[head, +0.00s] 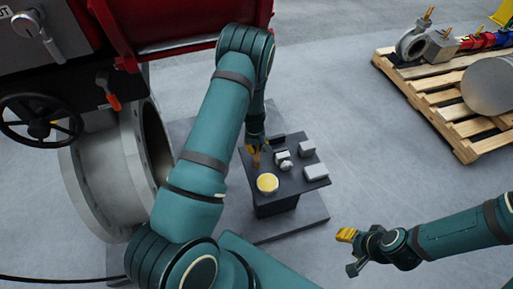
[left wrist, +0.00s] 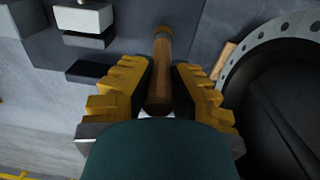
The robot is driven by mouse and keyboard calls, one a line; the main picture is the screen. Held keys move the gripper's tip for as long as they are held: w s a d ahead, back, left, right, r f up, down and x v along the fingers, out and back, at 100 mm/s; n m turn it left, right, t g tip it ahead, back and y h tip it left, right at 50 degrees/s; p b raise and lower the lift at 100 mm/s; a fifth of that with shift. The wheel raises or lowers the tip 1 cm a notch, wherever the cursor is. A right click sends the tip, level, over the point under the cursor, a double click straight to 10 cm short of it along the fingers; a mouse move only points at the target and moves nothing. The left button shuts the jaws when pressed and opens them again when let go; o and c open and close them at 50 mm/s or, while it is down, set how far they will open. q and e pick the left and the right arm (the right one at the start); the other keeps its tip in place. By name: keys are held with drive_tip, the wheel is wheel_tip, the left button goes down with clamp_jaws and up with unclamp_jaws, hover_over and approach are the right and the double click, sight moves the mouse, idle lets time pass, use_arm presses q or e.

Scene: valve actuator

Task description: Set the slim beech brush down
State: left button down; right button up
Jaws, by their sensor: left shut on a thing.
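The slim beech brush (left wrist: 160,72) is a brown wooden rod with a paler band near its far end, seen in the left wrist view. My left gripper (left wrist: 160,88) is shut on it, with a yellow ridged finger on each side. In the head view my left gripper (head: 256,156) is at the left edge of the small dark table (head: 292,184). The brush cannot be made out there, and its height above the table is unclear. My right gripper (head: 350,251) is at the lower right, away from the table; its opening is unclear.
A yellow-topped round container (head: 267,183) stands at the table's near edge. Grey blocks (head: 316,171) and small pale pieces (head: 284,160) occupy its middle and right. A large grey flange (head: 112,165) stands left. A wooden pallet (head: 465,130) with parts lies right.

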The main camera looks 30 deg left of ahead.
use_arm(q)
drive_tip(key=c, duration=1.1)
unclamp_jaws()
drive_tip(key=shift+o, duration=0.2)
drive_tip(key=r+p, duration=0.1)
drive_tip(key=r, duration=0.4)
drive_tip(key=r+p, duration=0.1)
drive_tip(key=r, duration=0.5)
drive_tip(key=shift+s+a+r, duration=0.1)
drive_tip(key=shift+a+r, duration=0.1)
drive_tip(key=shift+r, duration=0.1)
drive_tip(key=shift+s+d, duration=0.1)
drive_tip(key=shift+s, duration=0.05)
drive_tip(key=s+d+f+m+t+h, duration=0.1)
drive_tip(key=s+d+m, duration=0.3)
drive_tip(key=s+d, duration=0.4)
drive_tip(key=s+d+f+m+h, duration=0.2)
drive_tip(key=s+d+m, duration=0.2)
drive_tip(key=s+d, duration=0.4)
drive_tip(key=d, duration=0.6)
drive_tip(key=shift+f+t, duration=0.35)
drive_tip(key=shift+t, duration=0.05)
